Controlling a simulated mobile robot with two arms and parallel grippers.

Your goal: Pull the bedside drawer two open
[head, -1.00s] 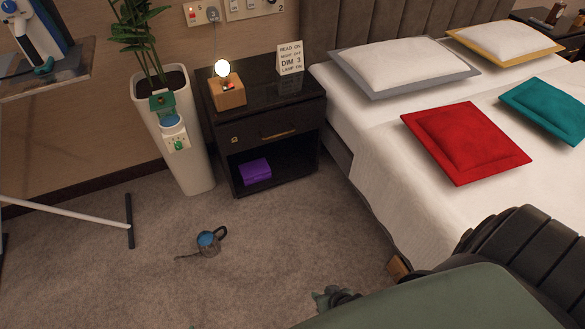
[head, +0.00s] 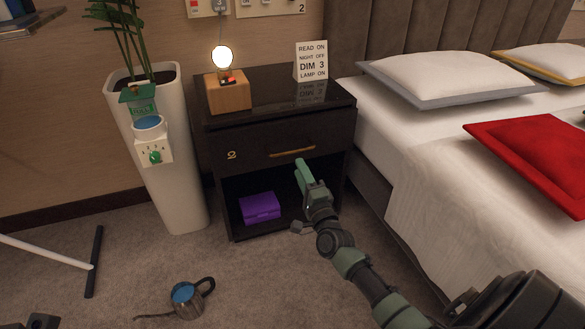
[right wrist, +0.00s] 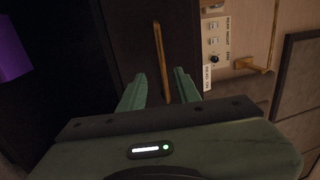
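The dark bedside cabinet (head: 232,136) stands left of the bed, with one closed drawer front and a horizontal brass handle (head: 292,151). My right gripper (head: 302,167) is just below and in front of the handle in the head view. In the right wrist view my right gripper (right wrist: 159,88) is open, its two green fingers spread. The brass handle (right wrist: 161,60) runs up the picture between and beyond the fingertips. Whether they touch it cannot be told.
A glowing lamp on a wooden block (head: 230,94) and a sign (head: 311,61) stand on the cabinet. A purple box (head: 260,207) lies in its open shelf.

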